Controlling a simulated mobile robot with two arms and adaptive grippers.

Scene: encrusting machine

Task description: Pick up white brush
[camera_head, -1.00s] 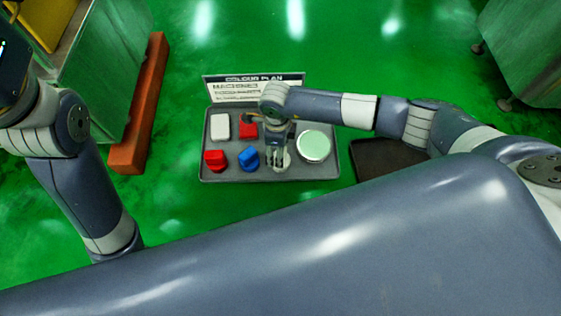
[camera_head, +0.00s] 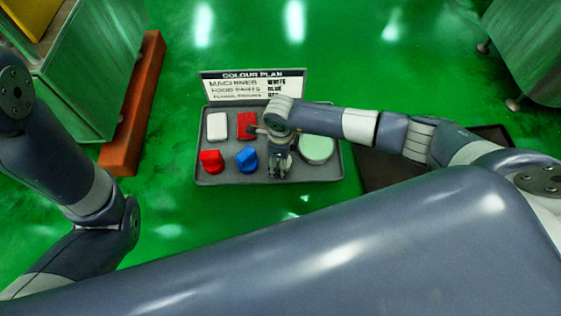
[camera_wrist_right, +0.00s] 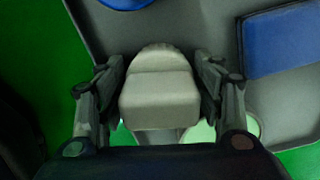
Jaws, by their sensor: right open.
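The white brush (camera_wrist_right: 160,98) stands in the grey tray (camera_head: 215,180), between my right gripper's two fingers in the right wrist view. My right gripper (camera_wrist_right: 162,78) is open, with one finger on each side of the brush; I cannot tell whether either finger touches it. In the head view this gripper (camera_head: 279,168) points down over the tray and mostly hides the white brush. My left arm is at the left edge of the head view, and its gripper is out of view.
A blue brush (camera_head: 246,159) stands close to the left, with a red brush (camera_head: 211,161) beyond it. A white block (camera_head: 217,126), a red block (camera_head: 246,124) and a round pale lid (camera_head: 317,148) share the tray. A colour plan sign (camera_head: 253,85) stands behind.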

